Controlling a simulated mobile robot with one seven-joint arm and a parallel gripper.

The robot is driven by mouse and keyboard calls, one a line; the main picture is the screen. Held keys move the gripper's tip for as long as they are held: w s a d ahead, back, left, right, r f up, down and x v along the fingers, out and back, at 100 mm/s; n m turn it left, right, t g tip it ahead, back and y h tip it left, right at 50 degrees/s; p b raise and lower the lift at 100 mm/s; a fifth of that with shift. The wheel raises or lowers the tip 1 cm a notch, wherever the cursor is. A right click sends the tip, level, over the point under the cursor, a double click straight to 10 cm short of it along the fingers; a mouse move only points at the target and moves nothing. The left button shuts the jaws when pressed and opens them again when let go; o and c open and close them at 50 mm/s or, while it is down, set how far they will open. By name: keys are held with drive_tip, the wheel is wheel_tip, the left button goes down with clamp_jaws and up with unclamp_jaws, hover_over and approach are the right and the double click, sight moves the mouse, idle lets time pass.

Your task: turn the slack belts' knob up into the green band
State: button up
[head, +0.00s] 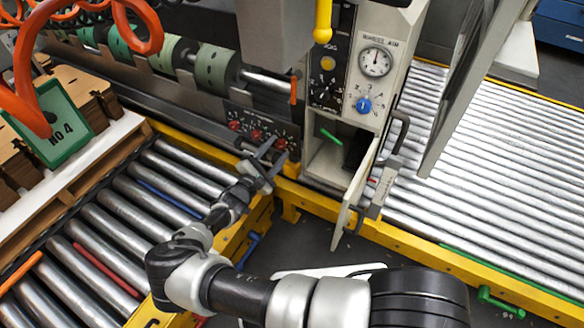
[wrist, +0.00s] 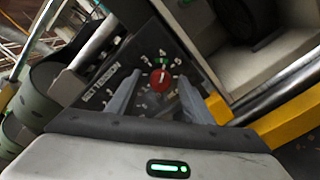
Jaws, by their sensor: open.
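A dark panel (head: 262,122) in the head view carries a row of three red knobs: a left one (head: 235,125), a middle one (head: 257,134) and a right one (head: 281,143). My gripper (head: 270,157) is open in front of the right end of this row. In the wrist view a red knob (wrist: 160,77) shows between the two open fingers of my gripper (wrist: 160,82). Numbers ring it, with a small green band (wrist: 165,60) at its upper side. I cannot tell whether the fingers touch the knob or where its pointer lies. A partly readable "TENSION" label (wrist: 103,85) is on the panel.
A white cabinet with a blue knob (head: 364,105) and a round gauge (head: 375,61) stands right of the panel. Its lower door (head: 358,185) hangs open close to my arm. Yellow rails (head: 330,206) and rollers (head: 150,190) lie below; a green NO 4 sign (head: 60,130) is left.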

drive_tip(key=shift+w+d, duration=0.3)
drive_tip(key=shift+w, duration=0.15)
drive_tip(key=c, duration=1)
drive_tip(key=shift+n, duration=1.2)
drive_tip(key=shift+c, duration=0.2)
drive_tip(key=o, duration=1)
drive_tip(key=shift+o, duration=0.2)
